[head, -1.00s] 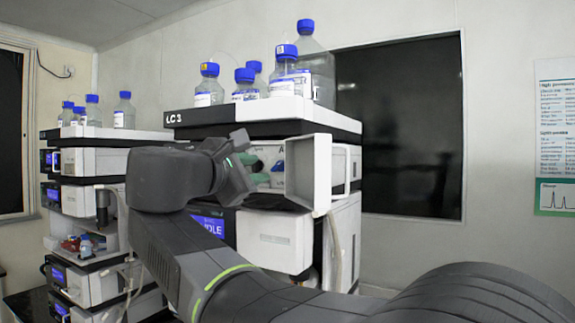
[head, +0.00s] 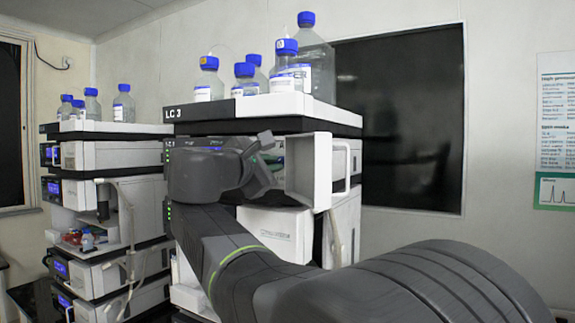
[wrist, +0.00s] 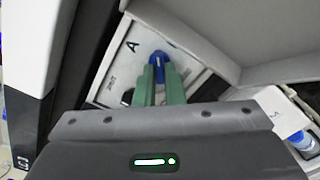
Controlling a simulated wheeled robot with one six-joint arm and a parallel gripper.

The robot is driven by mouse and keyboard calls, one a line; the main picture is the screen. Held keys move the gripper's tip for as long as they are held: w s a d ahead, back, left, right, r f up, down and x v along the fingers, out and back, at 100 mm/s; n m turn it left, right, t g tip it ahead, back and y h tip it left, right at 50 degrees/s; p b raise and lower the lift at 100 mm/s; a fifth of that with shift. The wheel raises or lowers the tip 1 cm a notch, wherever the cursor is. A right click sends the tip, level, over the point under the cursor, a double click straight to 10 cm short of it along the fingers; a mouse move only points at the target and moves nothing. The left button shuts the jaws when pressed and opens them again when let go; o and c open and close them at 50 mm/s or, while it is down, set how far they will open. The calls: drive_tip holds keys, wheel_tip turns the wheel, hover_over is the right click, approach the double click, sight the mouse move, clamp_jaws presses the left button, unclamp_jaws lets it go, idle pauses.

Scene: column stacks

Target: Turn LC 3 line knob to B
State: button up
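The LC 3 stack (head: 262,106) stands in the middle of the head view. My gripper (head: 268,158) reaches into its open front compartment, mostly hidden there by my own wrist. In the wrist view, a blue knob (wrist: 158,58) sits on a white panel (wrist: 177,45) beside a printed letter A. The two green fingers of my gripper (wrist: 159,78) lie close together at the knob, one on each side, with blue showing in the narrow gap. I cannot tell whether they press on it. The B mark is not visible.
A white open door (head: 311,170) with a handle stands just right of my gripper. Blue-capped bottles (head: 284,75) stand on top of the stack. A second instrument stack (head: 115,158) is at left. In the wrist view a blue-capped vial (wrist: 300,140) is at lower right.

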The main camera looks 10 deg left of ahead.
clamp_jaws()
drive_tip(key=shift+f+b, duration=0.1)
drive_tip(key=shift+b, duration=0.25)
drive_tip(key=shift+m+b, duration=3.1)
drive_tip(key=shift+m, duration=0.6)
drive_tip(key=shift+r, duration=0.2)
drive_tip(key=o, duration=0.6)
unclamp_jaws()
